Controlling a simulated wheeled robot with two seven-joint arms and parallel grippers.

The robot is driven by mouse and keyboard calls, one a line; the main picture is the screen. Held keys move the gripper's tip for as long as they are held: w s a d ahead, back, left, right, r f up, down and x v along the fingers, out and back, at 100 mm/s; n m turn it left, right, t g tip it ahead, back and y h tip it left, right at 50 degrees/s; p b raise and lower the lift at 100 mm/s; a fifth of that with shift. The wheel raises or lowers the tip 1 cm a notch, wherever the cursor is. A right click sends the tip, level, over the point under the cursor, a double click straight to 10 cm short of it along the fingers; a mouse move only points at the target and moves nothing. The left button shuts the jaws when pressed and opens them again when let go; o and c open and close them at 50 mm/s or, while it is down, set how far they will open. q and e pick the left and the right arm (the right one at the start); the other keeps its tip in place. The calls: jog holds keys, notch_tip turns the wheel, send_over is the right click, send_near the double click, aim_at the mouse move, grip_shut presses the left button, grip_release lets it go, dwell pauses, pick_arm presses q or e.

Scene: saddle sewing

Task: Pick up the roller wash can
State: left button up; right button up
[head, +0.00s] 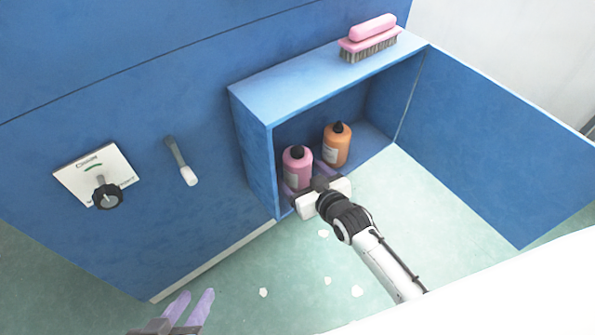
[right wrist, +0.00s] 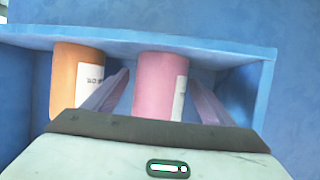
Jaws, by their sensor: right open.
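A pink bottle (head: 297,167) with a black cap and a white label stands in the open blue cabinet. An orange bottle (head: 336,145) with a black cap stands to its right. I cannot tell which one is the roller wash can. My right gripper (head: 308,181) is open at the cabinet's front, with its fingers on either side of the pink bottle's lower part. In the right wrist view the pink bottle (right wrist: 158,85) is between the spread fingers, with the orange bottle (right wrist: 75,80) outside them. My left gripper (head: 190,308) is open and empty at the bottom left.
The blue cabinet (head: 250,140) has side walls and a top close around the bottles. A pink brush (head: 370,38) lies on top. A white panel with a black knob (head: 107,196) and a grey handle (head: 180,162) are on the blue wall. Small white bits lie on the floor.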

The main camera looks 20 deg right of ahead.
jog(key=shift+w, duration=0.1)
jog(key=c, duration=1.4)
jog(key=shift+r, duration=0.1)
jog(key=shift+c, duration=0.2)
jog(key=shift+r, duration=0.1)
